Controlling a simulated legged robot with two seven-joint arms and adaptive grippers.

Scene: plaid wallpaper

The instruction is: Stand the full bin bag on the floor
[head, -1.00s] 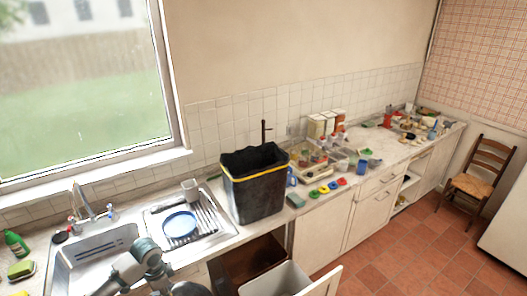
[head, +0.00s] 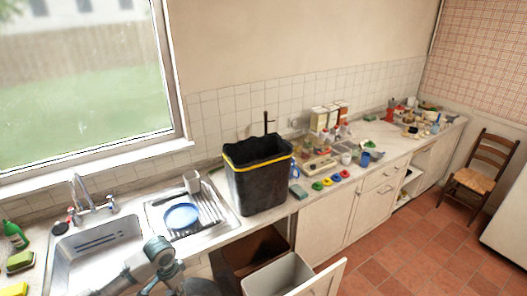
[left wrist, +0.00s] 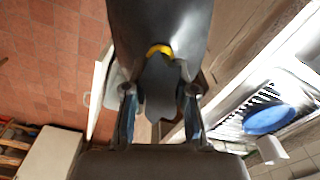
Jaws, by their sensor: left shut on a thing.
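A dark grey bin bag with a yellow tie (left wrist: 160,50) hangs in my left gripper (left wrist: 160,108) in the left wrist view. The fingers are shut on its gathered neck, and the loose dark end sticks out between them. The bag's body runs out of the top of that view, so its base is hidden. In the head view my left arm comes in at the bottom left; its gripper is not clearly visible there. A dark patch (head: 188,289) at the bottom edge may be part of the bag. My right gripper is in neither view. Red tiled floor (head: 390,255) shows at the right.
A black open-topped container with a yellow band (head: 258,180) stands on the counter. Below it, a pale open bin (head: 285,272) sits by an open cupboard door (head: 325,280). A chair (head: 482,178) is far right. The floor between is clear.

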